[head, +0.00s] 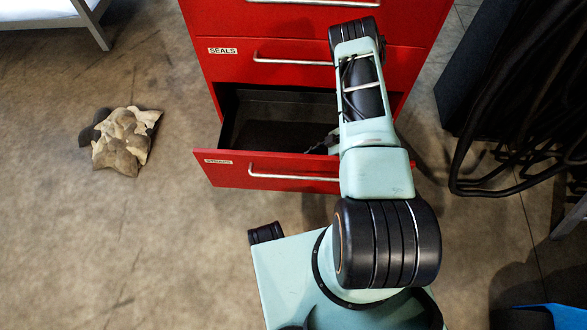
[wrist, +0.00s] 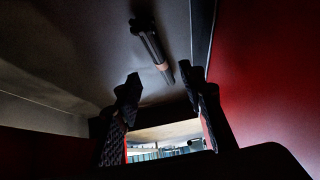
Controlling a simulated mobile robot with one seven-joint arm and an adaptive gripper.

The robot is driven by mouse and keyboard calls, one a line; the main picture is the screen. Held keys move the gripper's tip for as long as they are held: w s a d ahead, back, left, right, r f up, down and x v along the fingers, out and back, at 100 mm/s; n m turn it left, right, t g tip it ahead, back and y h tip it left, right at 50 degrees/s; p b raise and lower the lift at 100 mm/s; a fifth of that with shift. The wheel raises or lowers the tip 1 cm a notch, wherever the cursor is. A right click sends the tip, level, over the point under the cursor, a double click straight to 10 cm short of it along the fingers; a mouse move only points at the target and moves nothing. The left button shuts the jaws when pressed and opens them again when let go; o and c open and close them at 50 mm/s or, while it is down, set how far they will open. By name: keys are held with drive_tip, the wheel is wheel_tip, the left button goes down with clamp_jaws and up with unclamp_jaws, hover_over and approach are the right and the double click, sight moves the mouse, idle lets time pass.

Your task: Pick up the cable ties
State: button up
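The cable ties (wrist: 151,45) look like a dark, narrow bundle with a tan band, lying on the grey floor of the open drawer in the wrist view. My gripper (wrist: 162,84) is inside the drawer, its two dark fingers spread apart with nothing between them. The bundle lies just beyond the fingertips, its thin end pointing toward the gap near the right finger. In the head view, the open red drawer (head: 222,172) is low in the cabinet; my arm covers its right part, and I cannot make out the bundle there.
The red cabinet (head: 290,22) has a closed drawer labelled SEALS (head: 222,50) above the open one. The drawer's red wall (wrist: 270,70) is close on the right in the wrist view. A camouflage-patterned item (head: 120,143) lies on the floor at left; black cables (head: 520,110) hang at right.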

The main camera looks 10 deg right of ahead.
drive_tip(key=b+x, duration=0.3)
drive_tip(key=x, duration=0.5)
drive_tip(key=shift+a, duration=0.3)
drive_tip(key=shift+c, duration=0.5)
drive_tip(key=shift+r, duration=0.1)
clamp_jaws()
